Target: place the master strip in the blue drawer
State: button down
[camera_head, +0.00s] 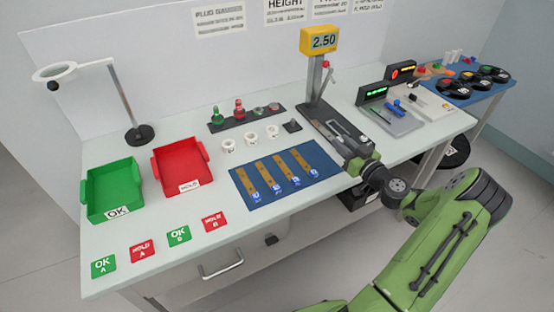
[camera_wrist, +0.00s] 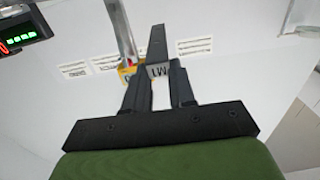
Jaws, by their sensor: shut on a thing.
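My gripper (camera_wrist: 158,72) is shut on a dark grey strip (camera_wrist: 157,42) with a pale lettered tag, which I take for the master strip. The strip sticks out beyond the fingertips in the wrist view. In the head view my gripper (camera_head: 352,150) is over the front of the bench, right of the blue mat and close to the height gauge's base. The strip cannot be told apart clearly there. A drawer front with a bar handle (camera_head: 221,265) is under the bench. It looks pale grey, and no blue drawer can be made out.
A blue mat (camera_head: 240,195) holds several brown strips. The height gauge (camera_head: 319,41) reads 2.50. A green tray (camera_head: 86,200) and a red tray (camera_head: 158,168) stand at left. Coloured OK and HOLD cards lie along the front left edge. A blue side table (camera_head: 482,100) is at right.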

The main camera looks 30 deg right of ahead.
aim_at(339, 171)
jog(key=f, duration=0.3)
jog(key=f+b, duration=0.1)
jog(key=f, duration=0.2)
jog(key=f+b, duration=0.1)
jog(key=f, duration=0.2)
jog(key=shift+s+d+f, duration=0.15)
jog(key=shift+d+f, duration=0.1)
jog(key=shift+f, duration=0.1)
jog(key=shift+f, duration=0.2)
jog(key=c, duration=0.9)
grip_release()
jog(key=shift+r, duration=0.1)
jog(key=shift+c, duration=0.2)
